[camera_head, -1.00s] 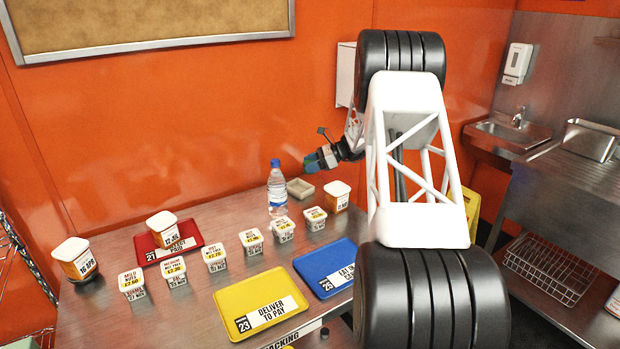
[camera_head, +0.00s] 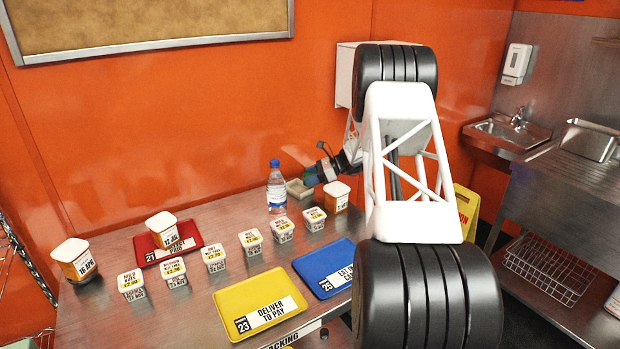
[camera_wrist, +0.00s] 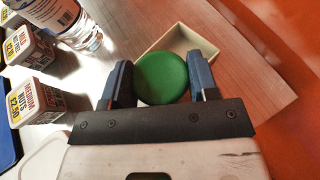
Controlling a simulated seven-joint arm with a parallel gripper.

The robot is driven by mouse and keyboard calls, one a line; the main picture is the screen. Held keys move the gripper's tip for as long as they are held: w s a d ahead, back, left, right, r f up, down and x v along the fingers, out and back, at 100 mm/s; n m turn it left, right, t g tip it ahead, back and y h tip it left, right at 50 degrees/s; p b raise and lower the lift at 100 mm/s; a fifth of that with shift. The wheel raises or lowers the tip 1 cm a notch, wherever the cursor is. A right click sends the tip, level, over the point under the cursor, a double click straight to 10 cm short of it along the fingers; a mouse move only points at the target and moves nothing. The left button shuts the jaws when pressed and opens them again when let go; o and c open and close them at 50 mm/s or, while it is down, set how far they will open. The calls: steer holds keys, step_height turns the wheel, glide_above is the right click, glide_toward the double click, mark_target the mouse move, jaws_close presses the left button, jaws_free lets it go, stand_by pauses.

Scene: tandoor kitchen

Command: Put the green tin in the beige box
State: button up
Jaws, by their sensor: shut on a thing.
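The green tin (camera_wrist: 162,78) shows in the wrist view as a round green lid between the two fingers. My gripper (camera_wrist: 162,84) is shut on it. In the head view my gripper (camera_head: 311,177) is by the back of the table, and the tin is hard to make out there. The beige box (camera_wrist: 195,42) is a shallow open box just beyond the tin in the wrist view. The tin overlaps its near part, so I cannot tell the height between them. In the head view the box (camera_head: 298,190) is partly hidden behind my gripper.
A water bottle (camera_head: 277,190) stands close left of the box. A lidded tub (camera_head: 337,196) stands close right. Several small labelled tubs (camera_head: 251,242) form a row in front. Red (camera_head: 190,230), yellow (camera_head: 262,305) and blue (camera_head: 325,268) trays lie on the table.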

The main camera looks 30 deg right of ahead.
steer(key=shift+f, duration=0.6)
stand_by(0.3)
steer(key=o, duration=1)
steer(key=shift+c, duration=0.2)
steer(key=shift+r, duration=0.15)
steer(key=shift+r, duration=0.5)
steer(key=v, duration=1.2)
steer(key=shift+r, duration=0.1)
